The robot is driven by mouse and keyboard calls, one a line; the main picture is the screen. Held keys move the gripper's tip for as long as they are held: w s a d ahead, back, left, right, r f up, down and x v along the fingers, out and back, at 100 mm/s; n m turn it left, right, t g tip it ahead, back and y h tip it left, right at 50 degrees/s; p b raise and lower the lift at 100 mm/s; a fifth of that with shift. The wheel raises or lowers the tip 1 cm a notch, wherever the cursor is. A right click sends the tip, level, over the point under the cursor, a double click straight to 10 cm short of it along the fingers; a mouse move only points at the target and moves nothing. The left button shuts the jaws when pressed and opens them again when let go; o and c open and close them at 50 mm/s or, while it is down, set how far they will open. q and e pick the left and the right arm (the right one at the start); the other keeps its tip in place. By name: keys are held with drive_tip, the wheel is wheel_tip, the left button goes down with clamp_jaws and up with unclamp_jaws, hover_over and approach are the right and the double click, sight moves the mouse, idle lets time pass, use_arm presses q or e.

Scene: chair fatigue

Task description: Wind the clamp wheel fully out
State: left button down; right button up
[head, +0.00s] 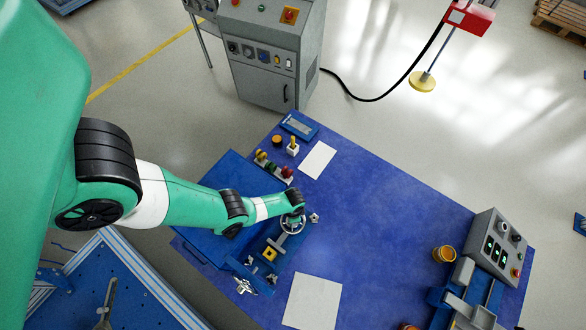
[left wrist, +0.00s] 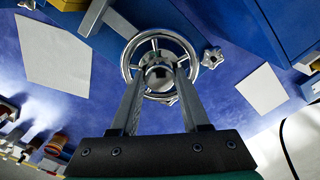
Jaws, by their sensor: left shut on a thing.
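The clamp wheel (head: 292,224) is a silver spoked handwheel at the end of a blue clamp fixture on the blue mat. It fills the upper middle of the left wrist view (left wrist: 140,52). My left gripper (head: 294,212) is over the wheel. In the left wrist view, its two long fingers (left wrist: 158,76) reach the wheel's hub and are shut on it, with the rim and spokes around them. The hub is partly hidden between the fingertips. My right gripper is in neither view.
A star-shaped knob (head: 314,217) lies close to the wheel. White sheets (head: 312,300) lie on the mat (head: 380,230). A grey control box (head: 496,245) stands at the right. Small coloured knobs (head: 273,165) stand behind the arm. The mat's middle is clear.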

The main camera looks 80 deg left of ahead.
use_arm(q)
drive_tip(key=n, duration=0.4)
drive_tip(key=shift+n, duration=0.3)
drive_tip(key=n, duration=0.3)
drive_tip(key=shift+n, duration=0.3)
drive_tip(key=n, duration=0.7)
drive_tip(key=shift+s, duration=0.1)
drive_tip(key=n, duration=0.7)
drive_tip(key=shift+n, duration=0.3)
drive_tip(key=n, duration=0.6)
drive_tip(key=shift+s+n, duration=0.1)
drive_tip(key=shift+n, duration=0.3)
